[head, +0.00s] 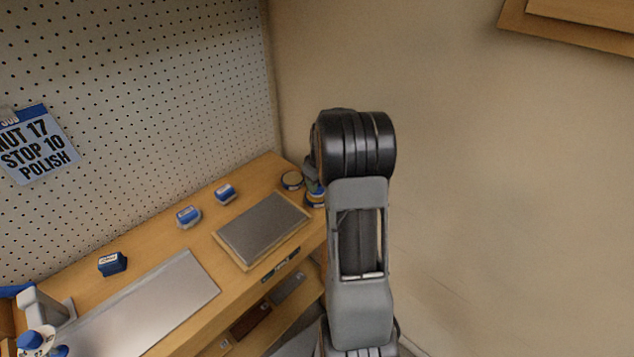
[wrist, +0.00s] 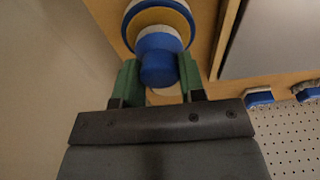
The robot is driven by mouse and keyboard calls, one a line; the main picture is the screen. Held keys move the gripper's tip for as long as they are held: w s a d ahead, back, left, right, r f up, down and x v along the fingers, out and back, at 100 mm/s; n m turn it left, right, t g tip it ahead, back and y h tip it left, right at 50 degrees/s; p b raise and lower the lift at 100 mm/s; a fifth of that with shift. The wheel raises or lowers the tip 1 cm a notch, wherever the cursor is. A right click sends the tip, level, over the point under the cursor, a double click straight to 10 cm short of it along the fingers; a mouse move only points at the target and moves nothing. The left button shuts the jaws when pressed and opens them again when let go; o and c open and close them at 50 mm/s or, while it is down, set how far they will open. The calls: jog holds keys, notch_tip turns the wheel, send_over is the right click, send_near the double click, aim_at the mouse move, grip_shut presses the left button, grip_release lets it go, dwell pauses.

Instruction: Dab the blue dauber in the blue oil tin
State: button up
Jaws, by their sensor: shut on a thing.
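In the wrist view my gripper (wrist: 160,80) has its two green fingers closed on the blue dauber (wrist: 159,62), which shows as a blue cylinder between them. The blue oil tin (wrist: 183,11), a blue round tin with a yellowish inside, lies right beyond the dauber. The dauber overlaps the tin in this view; whether its tip touches the oil I cannot tell. In the head view the blue tin (head: 316,201) stands at the bench's far right end, partly hidden by my arm. My gripper (head: 311,178) is mostly hidden there too.
A grey plate on a wooden board (head: 264,228) lies to the left. Small blue-topped blocks (head: 188,216) stand along the pegboard (head: 140,90). The plain wall (head: 470,150) is close on the right.

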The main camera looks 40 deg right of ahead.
jog(key=shift+f+b, duration=0.3)
jog(key=shift+f, duration=0.15)
dwell(1.3)
jog(key=shift+r, duration=0.2)
jog(key=shift+r+p, duration=2.3)
jog(key=shift+r, duration=1.1)
jog(key=shift+f, duration=0.1)
